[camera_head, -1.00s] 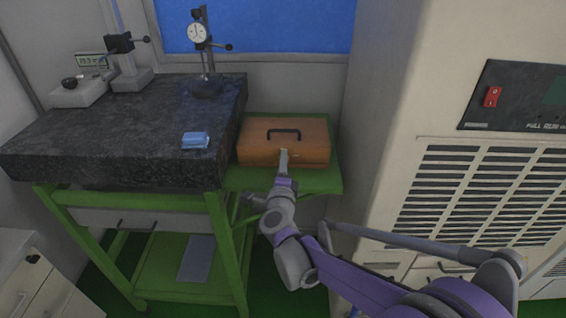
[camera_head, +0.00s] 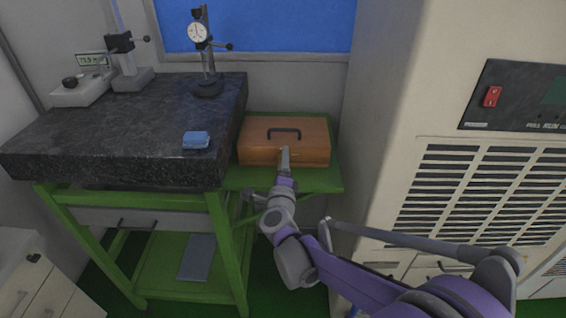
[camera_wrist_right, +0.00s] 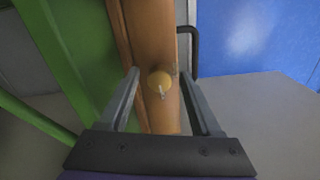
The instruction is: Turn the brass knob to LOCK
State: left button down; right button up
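The brown wooden case (camera_head: 262,152) with a dark handle sits on a green shelf. In the right wrist view the brass knob (camera_wrist_right: 159,79) is on the front face of the case (camera_wrist_right: 147,28). A small pale mark shows just beside the knob; I cannot read any LOCK lettering. My right gripper (camera_head: 285,151) is at the front of the case and hides the knob in the head view. In the wrist view the right gripper (camera_wrist_right: 158,74) is open, with a finger on each side of the knob and visible gaps to it. My left gripper is not in view.
A black granite table (camera_head: 110,130) stands to the left, with a blue block (camera_head: 196,141) near its edge and a dial gauge stand (camera_head: 206,88) behind. A large beige cabinet (camera_head: 400,100) rises close on the right. The green shelf (camera_head: 325,180) has bare edge room around the case.

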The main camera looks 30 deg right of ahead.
jog(key=v, duration=1)
jog(key=shift+s, duration=0.35)
jog(key=shift+a, duration=0.2)
jog(key=s+a+r+n+y+p, duration=0.2)
jog(key=s+a+n+y+p, duration=0.15)
jog(key=a+n+y, duration=1.1)
jog(key=s+d+f+n+g+h+p, duration=0.2)
jog(key=s+f+n+g, duration=0.2)
jog(key=s, duration=0.4)
jog(key=s+d+f+n+g+h+p, duration=0.2)
jog(key=s+f+n+g, duration=0.3)
jog(key=s+n, duration=0.3)
jog(key=shift+d+g+h, duration=0.4)
jog(key=shift+d+h, duration=0.05)
jog(key=shift+d, duration=0.2)
